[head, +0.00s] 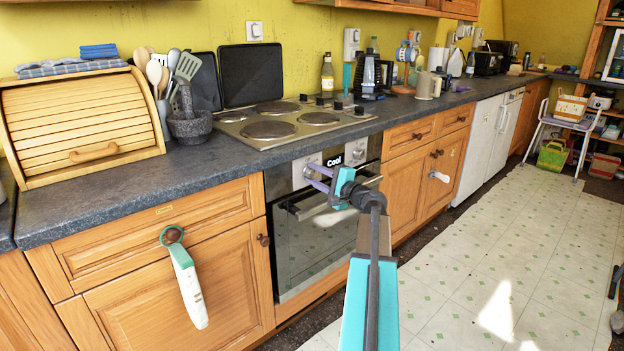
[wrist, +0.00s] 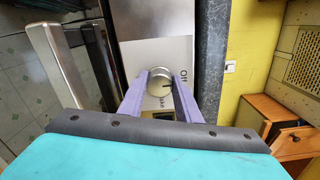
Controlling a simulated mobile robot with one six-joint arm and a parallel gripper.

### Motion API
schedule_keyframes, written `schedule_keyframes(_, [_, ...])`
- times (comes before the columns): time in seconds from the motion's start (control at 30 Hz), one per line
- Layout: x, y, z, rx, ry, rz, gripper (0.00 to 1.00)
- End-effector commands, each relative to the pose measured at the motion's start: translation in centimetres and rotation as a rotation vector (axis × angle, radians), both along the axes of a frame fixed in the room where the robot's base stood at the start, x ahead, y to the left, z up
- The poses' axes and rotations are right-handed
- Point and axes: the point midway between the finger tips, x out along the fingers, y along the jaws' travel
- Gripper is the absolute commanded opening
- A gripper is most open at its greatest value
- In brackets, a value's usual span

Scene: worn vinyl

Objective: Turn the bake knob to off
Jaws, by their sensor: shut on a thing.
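The built-in oven (head: 325,240) has a steel panel with a dark display reading "Cool" in the head view. My gripper (head: 318,177) reaches the left part of this panel, with its purple fingers at the left knob. In the wrist view the round silver bake knob (wrist: 160,83) sits between the two fingertips of my gripper (wrist: 159,88), which are closed on its sides. The word "Off" is printed on the panel just right of the knob there. A dark mark shows on the knob face; its exact heading is hard to tell. Another label below the knob is partly hidden.
The oven door handle (wrist: 57,68) runs close by at the left in the wrist view. The dark worktop (head: 200,165) with the hob (head: 290,123) lies above. A green-and-white item (head: 185,275) hangs on the cupboard to the left. The floor (head: 500,270) at right is clear.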

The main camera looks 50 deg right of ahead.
Motion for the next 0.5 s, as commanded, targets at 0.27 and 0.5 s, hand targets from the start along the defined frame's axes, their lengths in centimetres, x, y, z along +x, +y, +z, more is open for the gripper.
schedule_keyframes(0.27, [0.02,-0.31,0.13,-0.001,-0.001,-0.008,0.39])
schedule_keyframes(0.5, [-0.06,-0.22,0.09,0.0,-0.001,-0.004,0.49])
